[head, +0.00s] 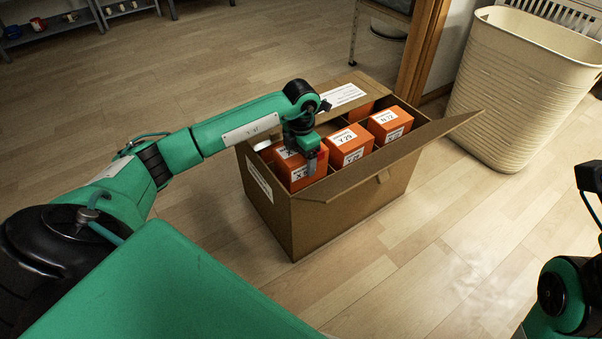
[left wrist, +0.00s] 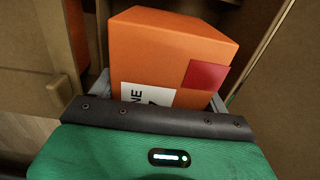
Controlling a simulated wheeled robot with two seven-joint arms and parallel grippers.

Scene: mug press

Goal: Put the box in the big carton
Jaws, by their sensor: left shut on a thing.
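The big carton (head: 340,217) stands open on the floor with its flaps spread outward. Several orange boxes with white labels are in it, such as one in the middle (head: 351,147) and one at the right (head: 391,122). My left gripper (head: 309,158) is at the carton's left part, shut on an orange box (head: 302,170). The left wrist view shows this box (left wrist: 170,50) between the fingers, with a white label and a dark red patch. Its underside is hidden, so I cannot tell whether it rests on the carton's bottom.
A tall cream basket (head: 525,85) stands at the right, behind the carton. A shelf (head: 80,22) with small items is at the back left. A white round thing (head: 263,146) shows at the carton's left rim. The floor around the carton is clear.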

